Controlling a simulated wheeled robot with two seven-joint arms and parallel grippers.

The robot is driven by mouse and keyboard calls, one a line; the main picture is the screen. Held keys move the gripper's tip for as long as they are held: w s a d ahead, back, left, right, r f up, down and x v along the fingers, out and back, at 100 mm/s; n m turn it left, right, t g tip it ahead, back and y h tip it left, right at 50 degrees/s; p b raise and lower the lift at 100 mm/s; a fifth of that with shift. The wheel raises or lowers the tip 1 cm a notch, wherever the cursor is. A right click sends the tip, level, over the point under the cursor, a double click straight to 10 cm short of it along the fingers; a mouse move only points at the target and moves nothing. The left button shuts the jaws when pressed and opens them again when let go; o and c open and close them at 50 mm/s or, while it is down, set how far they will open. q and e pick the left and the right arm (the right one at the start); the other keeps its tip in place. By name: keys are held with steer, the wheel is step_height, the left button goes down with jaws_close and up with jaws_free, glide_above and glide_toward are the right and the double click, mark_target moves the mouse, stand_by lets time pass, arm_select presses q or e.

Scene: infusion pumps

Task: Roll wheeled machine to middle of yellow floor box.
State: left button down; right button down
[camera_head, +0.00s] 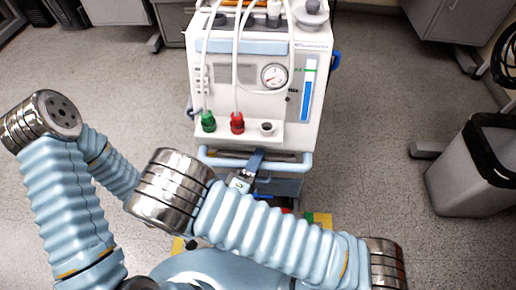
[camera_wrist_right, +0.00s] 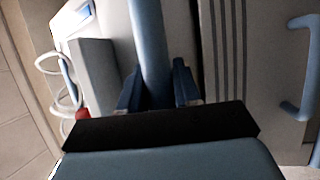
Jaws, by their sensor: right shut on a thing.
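The wheeled machine (camera_head: 230,75), a white cart-like unit with a round gauge, a blue level strip, and green and red knobs, stands upright straight ahead in the head view. A light blue handle bar (camera_head: 285,164) runs across its front. My right gripper (camera_head: 255,160) is shut on this bar near its middle. In the right wrist view its two dark blue fingers (camera_wrist_right: 158,88) sit on both sides of the blue bar (camera_wrist_right: 150,45). Yellow floor marking (camera_head: 322,218) shows in small patches below the machine, mostly hidden by my arms. My left gripper is not in view.
A grey waste bin (camera_head: 470,175) with a black liner stands at the right. Cabinets stand at the back left and back right (camera_head: 455,20). Speckled grey floor is clear on both sides of the machine (camera_head: 375,110).

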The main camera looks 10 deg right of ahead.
steer(key=shift+s+a+r, duration=0.1)
steer(key=shift+s+r, duration=0.05)
steer(key=shift+s, duration=0.2)
steer(key=c, duration=0.9)
jaws_free()
